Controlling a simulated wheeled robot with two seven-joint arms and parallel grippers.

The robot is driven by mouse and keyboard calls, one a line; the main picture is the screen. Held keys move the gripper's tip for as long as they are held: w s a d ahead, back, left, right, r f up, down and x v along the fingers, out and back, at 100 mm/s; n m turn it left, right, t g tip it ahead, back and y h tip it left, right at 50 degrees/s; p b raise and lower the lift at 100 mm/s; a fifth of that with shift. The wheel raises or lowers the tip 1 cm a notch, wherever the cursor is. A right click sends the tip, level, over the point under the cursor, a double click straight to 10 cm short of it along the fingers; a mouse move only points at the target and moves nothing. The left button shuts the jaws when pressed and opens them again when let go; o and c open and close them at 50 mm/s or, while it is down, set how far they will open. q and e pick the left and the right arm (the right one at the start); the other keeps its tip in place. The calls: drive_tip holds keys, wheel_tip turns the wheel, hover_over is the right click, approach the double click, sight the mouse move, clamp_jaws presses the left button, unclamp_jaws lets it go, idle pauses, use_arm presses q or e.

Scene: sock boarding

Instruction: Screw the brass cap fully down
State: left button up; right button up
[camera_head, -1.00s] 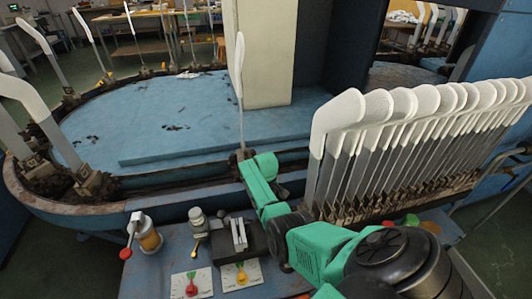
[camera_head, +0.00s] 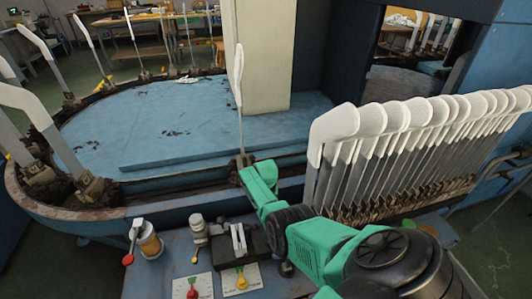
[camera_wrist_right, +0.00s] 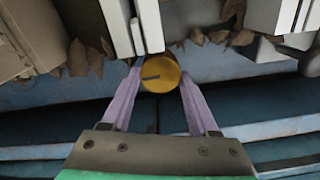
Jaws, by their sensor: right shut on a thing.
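The brass cap (camera_wrist_right: 166,70) is round with a dark slot in its face, seen in the right wrist view at the base of a pale board. My right gripper (camera_wrist_right: 160,79) has its two purple fingers on either side of the cap and is shut on it. In the head view my green right arm reaches from the lower right to the foot of a single upright white-topped board (camera_head: 239,95) at the carousel's near edge. There the arm hides the cap. My left gripper is not in view.
A row of white-topped boards (camera_head: 400,120) stands close on the right, beside my arm. A blue bench (camera_head: 165,268) in front carries a red-knobbed lever (camera_head: 128,259), a small grey block and two dial plates. The carousel's blue top (camera_head: 150,110) is mostly clear.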

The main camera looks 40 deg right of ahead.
idle(0.4)
drive_tip(key=o, duration=1.4)
drive_tip(key=shift+c, duration=0.2)
drive_tip(key=shift+r, duration=0.1)
wheel_tip(320, 180, up, 6)
drive_tip(key=p, duration=0.4)
drive_tip(key=shift+r, duration=0.15)
wheel_tip(320, 180, up, 8)
drive_tip(key=p, duration=0.1)
drive_tip(key=shift+p, duration=0.4)
